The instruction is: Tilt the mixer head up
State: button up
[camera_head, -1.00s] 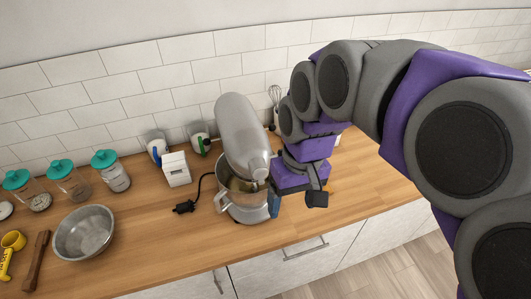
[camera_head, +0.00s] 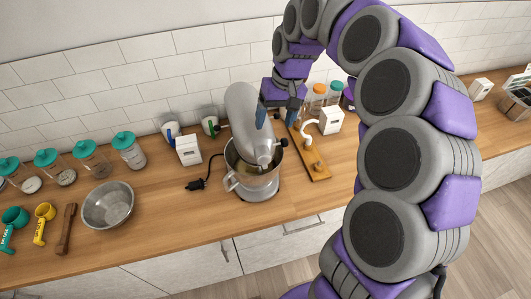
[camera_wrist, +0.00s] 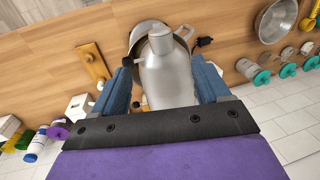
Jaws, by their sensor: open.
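The grey stand mixer (camera_head: 244,118) stands on the wooden counter with its rounded head above the metal bowl (camera_head: 250,180). The head's front end covers part of the bowl; I cannot tell its exact tilt. My gripper (camera_head: 276,114) is open at the head's right side, with one blue finger overlapping the head in the head view. In the wrist view, the mixer head (camera_wrist: 168,78) shows between the two fingers of my gripper (camera_wrist: 164,84), with the bowl (camera_wrist: 148,30) beyond it. Contact with the head is not clear.
A black plug (camera_head: 195,185) and white box (camera_head: 189,150) sit left of the mixer. Further left are a steel bowl (camera_head: 108,207) and teal-lidded jars (camera_head: 129,152). A wooden board (camera_head: 312,160) lies right, near another white box (camera_head: 330,120). The tiled wall is behind.

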aim_at(265, 152)
jog(key=a+f, duration=0.1)
jog(key=f, duration=0.3)
jog(key=a+f, duration=0.1)
jog(key=f, duration=0.4)
jog(key=f+p, duration=0.1)
jog(key=f, duration=0.4)
jog(key=shift+s+a+f, duration=0.1)
jog(key=shift+s+a, duration=0.3)
grip_shut()
